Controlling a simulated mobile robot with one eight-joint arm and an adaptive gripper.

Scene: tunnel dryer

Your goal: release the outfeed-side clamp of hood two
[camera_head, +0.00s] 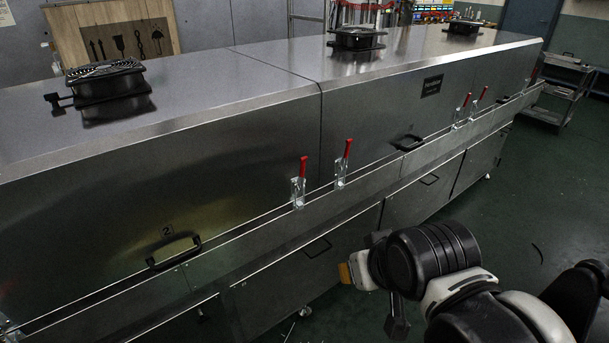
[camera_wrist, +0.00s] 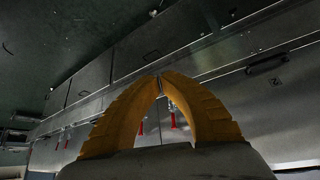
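Hood two (camera_head: 110,205) is the steel hood at the left, marked "2" above a black handle (camera_head: 174,252). At its right end, just left of the seam, a clamp with an upright red lever (camera_head: 303,168) sits on the lower edge. A similar clamp (camera_head: 347,150) stands just right of the seam, on the neighbouring hood. Part of another clamp (camera_head: 8,332) is cut off at the lower left. No outfeed marking is readable. My gripper (camera_head: 345,272) is apart from the dryer front. In the wrist view its yellow fingers (camera_wrist: 162,80) meet at the tips, with nothing between them.
More red-levered clamps (camera_head: 474,97) stand farther along the dryer. Lower panels (camera_head: 310,255) with handles run below a projecting ledge. Green floor (camera_head: 540,200) is open at the right, with a cart (camera_head: 565,85) at the back. Red levers also show upside down in the wrist view (camera_wrist: 141,127).

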